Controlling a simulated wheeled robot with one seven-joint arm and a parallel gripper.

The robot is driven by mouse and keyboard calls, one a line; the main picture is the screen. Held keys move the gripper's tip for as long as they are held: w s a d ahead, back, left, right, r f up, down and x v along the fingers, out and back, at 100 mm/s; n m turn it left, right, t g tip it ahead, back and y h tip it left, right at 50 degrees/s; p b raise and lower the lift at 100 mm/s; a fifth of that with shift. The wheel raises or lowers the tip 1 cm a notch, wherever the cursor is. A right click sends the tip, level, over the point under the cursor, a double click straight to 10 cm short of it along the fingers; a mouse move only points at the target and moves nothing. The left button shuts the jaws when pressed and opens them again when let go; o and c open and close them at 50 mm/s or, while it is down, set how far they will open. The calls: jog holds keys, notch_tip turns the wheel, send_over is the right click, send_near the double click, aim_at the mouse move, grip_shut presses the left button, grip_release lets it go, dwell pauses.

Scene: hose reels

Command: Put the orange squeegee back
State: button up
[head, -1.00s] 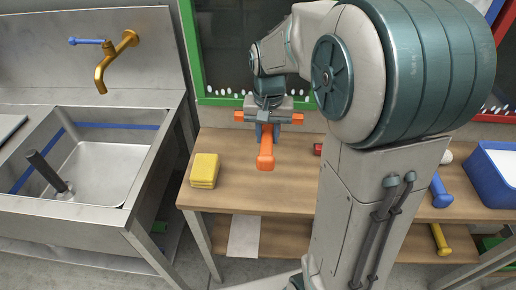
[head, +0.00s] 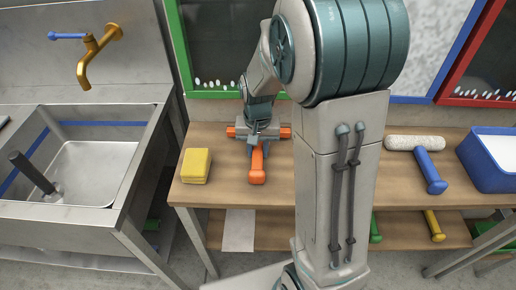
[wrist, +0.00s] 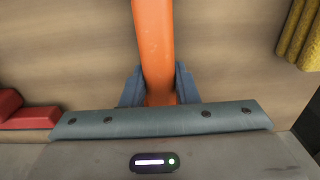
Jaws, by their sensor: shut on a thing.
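The orange squeegee (head: 257,168) is in my gripper over the left part of the wooden bench, its handle pointing to the front edge. In the wrist view its orange handle (wrist: 153,45) runs up between two blue-grey fingers. My gripper (head: 258,150) is shut on this handle; the fingers also show in the wrist view (wrist: 160,88). A grey bar with orange ends spans the hand in the head view; I cannot tell whether it belongs to the squeegee. I cannot tell whether the handle touches the bench top.
A yellow sponge (head: 196,165) lies left of the squeegee on the bench (head: 220,193). A red object (wrist: 25,110) shows in the wrist view. A white roller with blue handle (head: 430,170) and a blue bin (head: 488,160) are right. A steel sink (head: 95,170) stands left.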

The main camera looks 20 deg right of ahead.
aim_at(258, 148)
jog(key=shift+f, duration=0.1)
jog(key=o, duration=1)
jog(key=shift+c, duration=0.2)
notch_tip(258, 148, up, 12)
jog(key=p, duration=0.1)
jog(key=s+n+t, duration=0.2)
jog(key=s+n, duration=0.1)
jog(key=s, duration=1.2)
jog(key=shift+s+a+n, duration=0.25)
jog(key=shift+a+n, duration=0.05)
jog(key=shift+a, duration=0.1)
